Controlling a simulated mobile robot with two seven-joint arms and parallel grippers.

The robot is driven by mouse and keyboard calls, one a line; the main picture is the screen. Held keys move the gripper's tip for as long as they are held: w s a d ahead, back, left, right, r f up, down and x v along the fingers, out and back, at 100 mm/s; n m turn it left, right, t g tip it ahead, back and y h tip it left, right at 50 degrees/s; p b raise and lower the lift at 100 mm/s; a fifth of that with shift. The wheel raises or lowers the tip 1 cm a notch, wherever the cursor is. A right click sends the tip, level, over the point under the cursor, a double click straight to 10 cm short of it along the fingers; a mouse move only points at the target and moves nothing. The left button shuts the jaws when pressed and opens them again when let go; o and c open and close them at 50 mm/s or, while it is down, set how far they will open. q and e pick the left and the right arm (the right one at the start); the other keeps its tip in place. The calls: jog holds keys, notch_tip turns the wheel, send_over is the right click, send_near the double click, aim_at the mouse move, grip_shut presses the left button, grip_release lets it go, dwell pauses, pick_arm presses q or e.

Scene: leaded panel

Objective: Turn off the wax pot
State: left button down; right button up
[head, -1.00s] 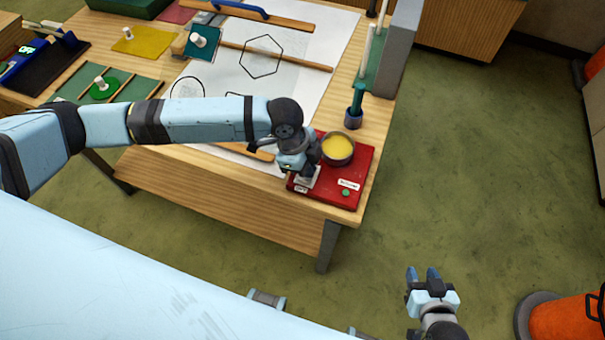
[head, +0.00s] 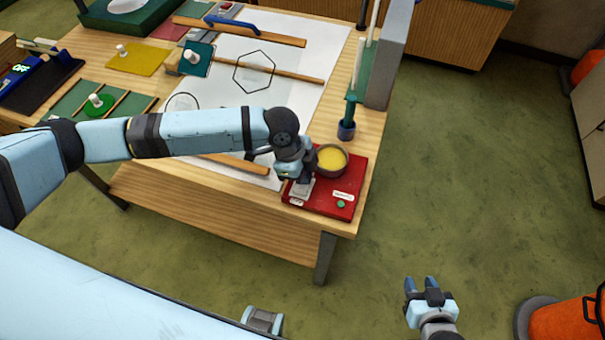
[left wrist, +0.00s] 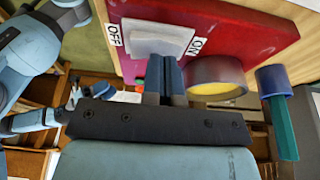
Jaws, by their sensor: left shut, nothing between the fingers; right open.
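The wax pot (head: 331,160) is a round grey pot of yellow wax on a red base (head: 327,207) at the table's front right corner. A green light (head: 341,204) shows on the base. In the left wrist view, the pale switch plate (left wrist: 160,38) sits between the OFF label (left wrist: 114,35) and the ON label (left wrist: 199,46). My left gripper (left wrist: 165,68) is shut and empty, its tips at the switch plate's edge, nearer ON; whether they touch is unclear. It partly hides the switch in the head view. My right gripper (head: 421,285) is open and empty above the floor.
A blue holder (head: 346,130) with a green-handled tool stands just behind the wax pot. A paper pattern (head: 240,85), wooden strips and coloured glass pieces cover the table. An orange object (head: 567,318) is at the lower right.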

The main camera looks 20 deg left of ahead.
pick_arm(q)
jog(key=shift+r+p, duration=0.65)
jog(key=shift+p, duration=0.05)
notch_tip(320, 180, up, 4)
jog(key=p, duration=0.4)
jog(key=shift+f, duration=0.15)
jog(key=shift+a+r+b, duration=0.45)
jog(key=shift+r+b, duration=0.1)
jog(key=shift+b, duration=0.25)
jog(key=s+b+v, duration=0.1)
jog(key=v, duration=0.6)
jog(key=shift+r, duration=0.35)
jog(key=shift+s, duration=0.1)
